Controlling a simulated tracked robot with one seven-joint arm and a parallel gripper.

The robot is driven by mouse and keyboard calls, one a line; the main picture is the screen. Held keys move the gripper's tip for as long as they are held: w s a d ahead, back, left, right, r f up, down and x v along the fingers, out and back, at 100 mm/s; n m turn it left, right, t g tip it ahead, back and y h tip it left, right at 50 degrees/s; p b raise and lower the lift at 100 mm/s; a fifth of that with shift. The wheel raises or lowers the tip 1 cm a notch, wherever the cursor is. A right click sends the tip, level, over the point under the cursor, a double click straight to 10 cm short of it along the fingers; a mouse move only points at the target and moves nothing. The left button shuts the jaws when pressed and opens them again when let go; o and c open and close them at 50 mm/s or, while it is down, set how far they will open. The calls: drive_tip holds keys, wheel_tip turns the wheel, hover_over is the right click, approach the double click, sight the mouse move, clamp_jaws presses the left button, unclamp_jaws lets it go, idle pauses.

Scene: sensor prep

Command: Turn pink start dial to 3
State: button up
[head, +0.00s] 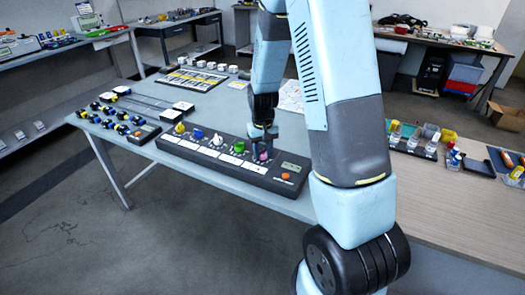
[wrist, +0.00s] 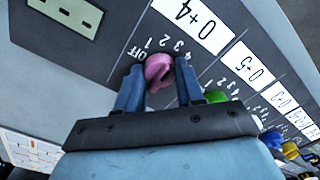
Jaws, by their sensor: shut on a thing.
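The pink dial (wrist: 158,72) sits on the dark dial panel (head: 215,158), with a scale of OFF, 1, 2, 3, 4 printed beside it. My gripper (wrist: 160,85) is shut on the pink dial, one blue finger on each side. In the head view my gripper (head: 262,143) points down at the right part of the panel, and a bit of the pink dial (head: 263,156) shows below it. The fingers cover part of the dial, so I cannot tell which mark it points to.
On the same panel stand a green dial (head: 239,147), a white dial (head: 217,139), a blue dial (head: 198,134) and a yellow dial (head: 180,127). An orange button (head: 285,175) and a small display (head: 291,167) are at its right end. Bottles stand in a rack (head: 412,143) at right.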

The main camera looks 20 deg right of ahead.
sight(263, 150)
drive_tip(key=shift+w+r, duration=0.1)
drive_tip(key=shift+w, duration=0.05)
drive_tip(key=o, duration=1)
drive_tip(key=shift+o, duration=0.2)
wheel_tip(263, 150, up, 14)
drive_tip(key=shift+f, duration=0.2)
drive_tip(key=s+r+t, duration=0.2)
drive_tip(key=s+r, duration=0.7)
drive_tip(key=s, duration=0.3)
drive_tip(key=s+r+t, duration=0.3)
drive_tip(key=s+r, duration=0.6)
drive_tip(key=s, duration=0.4)
drive_tip(key=shift+t, duration=0.3)
